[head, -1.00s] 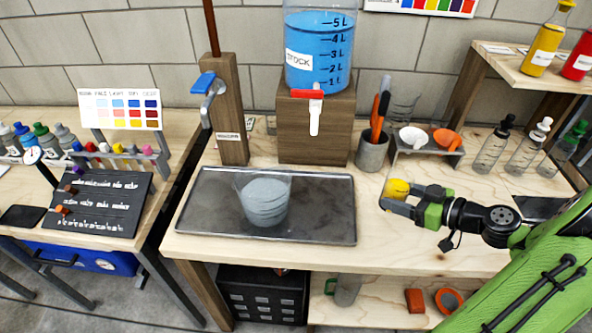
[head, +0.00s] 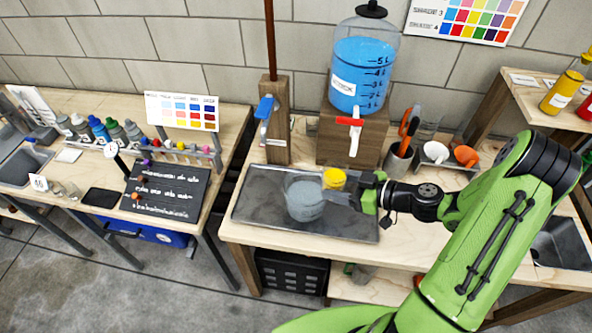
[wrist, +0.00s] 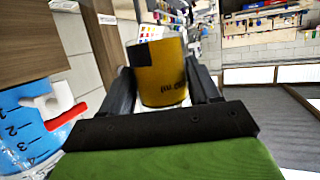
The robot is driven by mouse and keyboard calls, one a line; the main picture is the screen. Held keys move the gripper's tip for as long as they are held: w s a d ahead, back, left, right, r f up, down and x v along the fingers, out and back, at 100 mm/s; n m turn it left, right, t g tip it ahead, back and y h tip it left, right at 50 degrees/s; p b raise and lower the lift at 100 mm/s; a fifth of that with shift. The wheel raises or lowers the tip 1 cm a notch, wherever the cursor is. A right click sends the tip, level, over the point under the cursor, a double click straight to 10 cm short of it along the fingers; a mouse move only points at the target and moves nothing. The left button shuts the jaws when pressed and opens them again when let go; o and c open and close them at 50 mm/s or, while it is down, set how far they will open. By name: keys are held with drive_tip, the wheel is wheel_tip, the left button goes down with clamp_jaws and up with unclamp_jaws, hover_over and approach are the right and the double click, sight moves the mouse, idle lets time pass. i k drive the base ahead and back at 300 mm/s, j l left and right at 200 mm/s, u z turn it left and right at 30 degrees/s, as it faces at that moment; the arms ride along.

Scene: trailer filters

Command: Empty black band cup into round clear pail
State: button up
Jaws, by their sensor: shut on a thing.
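My gripper (head: 350,190) is shut on a small cup (head: 334,178) with yellow contents, held just right of the pail's rim. In the wrist view the cup (wrist: 162,72) looks yellow with dark marking and sits between the two dark fingers (wrist: 165,92). The round clear pail (head: 304,198) stands on the dark metal tray (head: 262,222) and looks greyish inside. The cup looks upright in the head view and partly overlaps the pail's right side; its exact height above the tray cannot be told.
A blue stock tank (head: 360,75) with a red-handled tap (head: 351,122) stands behind the tray on a wooden block. A post with a blue tap (head: 265,107) is behind the pail. A tool holder (head: 397,160) and scoops (head: 450,153) stand at right.

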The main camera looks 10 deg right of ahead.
sight(302, 184)
drive_tip(key=i+j, duration=0.1)
drive_tip(key=j, duration=0.3)
drive_tip(key=i+j, duration=0.1)
drive_tip(key=j, duration=0.7)
drive_tip(key=i+j, duration=0.15)
drive_tip(key=j, duration=0.25)
